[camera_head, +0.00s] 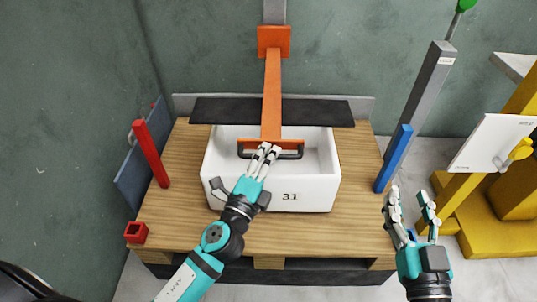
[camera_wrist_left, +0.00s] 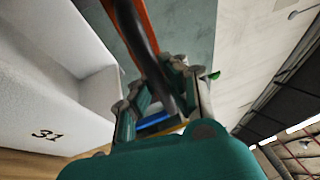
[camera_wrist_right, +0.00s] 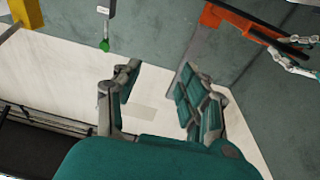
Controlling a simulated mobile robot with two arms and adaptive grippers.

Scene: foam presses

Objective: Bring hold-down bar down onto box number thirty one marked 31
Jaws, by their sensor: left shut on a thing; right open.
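The white box marked 31 (camera_head: 288,197) stands on the wooden table. Its open inside shows, and its marking also shows in the left wrist view (camera_wrist_left: 48,134). The orange hold-down bar (camera_head: 271,95) reaches forward from an orange bracket at the back wall. Its front end, with a black handle (camera_head: 290,155), is over the box opening. My left gripper (camera_head: 268,152) is shut on the black handle, which also passes between its fingers in the left wrist view (camera_wrist_left: 163,90). My right gripper (camera_head: 412,205) is open and empty, right of the table. Contact between bar and box cannot be told.
A dark flat panel (camera_head: 215,111) lies across the back of the box. A red post (camera_head: 151,153) and red block (camera_head: 136,232) are at left, a blue post (camera_head: 393,159) at right. A yellow frame with a white panel (camera_head: 489,143) stands farther right.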

